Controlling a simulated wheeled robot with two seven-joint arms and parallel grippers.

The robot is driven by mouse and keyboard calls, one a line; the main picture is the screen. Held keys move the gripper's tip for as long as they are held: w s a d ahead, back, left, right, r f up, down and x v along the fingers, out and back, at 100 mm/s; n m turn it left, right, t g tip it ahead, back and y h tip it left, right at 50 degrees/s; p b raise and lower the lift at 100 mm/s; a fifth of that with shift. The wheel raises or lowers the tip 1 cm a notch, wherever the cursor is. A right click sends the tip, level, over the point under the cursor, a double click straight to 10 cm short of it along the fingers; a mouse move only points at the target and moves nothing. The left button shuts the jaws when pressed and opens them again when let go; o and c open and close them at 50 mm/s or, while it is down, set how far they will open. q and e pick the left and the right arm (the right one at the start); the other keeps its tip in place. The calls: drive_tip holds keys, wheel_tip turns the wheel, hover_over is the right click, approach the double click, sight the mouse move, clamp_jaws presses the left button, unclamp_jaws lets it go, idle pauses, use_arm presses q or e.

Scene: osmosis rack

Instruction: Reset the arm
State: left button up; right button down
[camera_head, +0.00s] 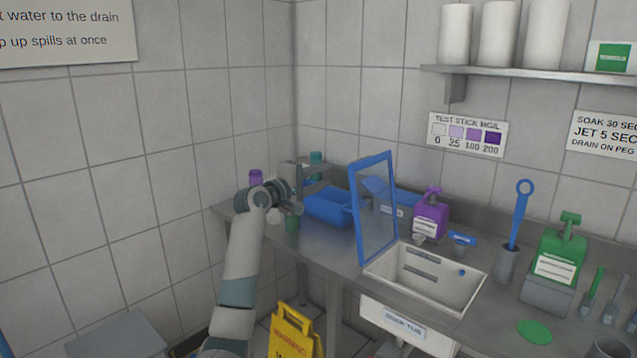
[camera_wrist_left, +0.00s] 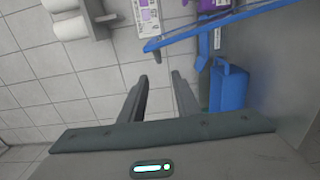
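My left arm comes up from the bottom of the head view. Its gripper (camera_head: 312,176) is above the back left end of the steel counter (camera_head: 325,243), near a blue bin (camera_head: 327,207). In the left wrist view the two fingers of this gripper (camera_wrist_left: 160,76) stand apart with nothing between them, so it is open and empty. A blue-framed screen (camera_head: 375,210) stands upright just right of the gripper, and its frame also crosses the left wrist view (camera_wrist_left: 200,32). My right gripper is not in view.
A white tub (camera_head: 425,279) is set in the counter. A purple jug (camera_head: 430,217), a green jug (camera_head: 558,255) and a blue brush (camera_head: 520,215) stand further right. A yellow warning sign (camera_head: 292,330) is on the floor. Tiled walls close off the back and left.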

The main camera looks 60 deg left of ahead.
use_arm(q)
drive_tip(key=shift+s+d, duration=0.15)
drive_tip(key=shift+s, duration=0.4)
